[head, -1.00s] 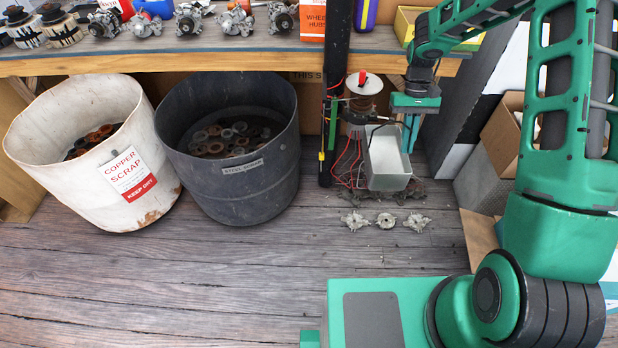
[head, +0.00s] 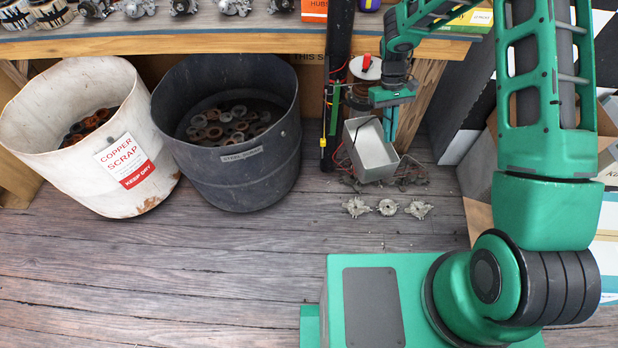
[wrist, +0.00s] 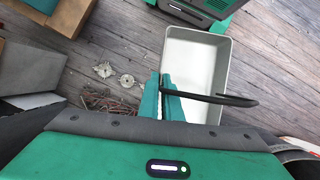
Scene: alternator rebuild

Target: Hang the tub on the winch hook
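The tub (head: 376,160) is a light grey open rectangular box with a thin black handle (wrist: 225,99). In the head view it hangs tilted below my gripper (head: 390,122), in front of the winch. In the wrist view my gripper (wrist: 163,100) has its teal fingers close together on one end of the handle's arc, and the tub (wrist: 194,60) lies beyond them with its empty inside showing. The winch (head: 366,70), with a pale spool and a red piece on top, stands beside a black post. I cannot make out its hook.
A white copper scrap bin (head: 60,140) and a dark steel scrap bin (head: 235,180) stand to the left. A workbench (head: 200,47) runs behind. Small metal parts (head: 387,207) and tangled wires lie on the floor. Boxes (head: 478,190) stand at right.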

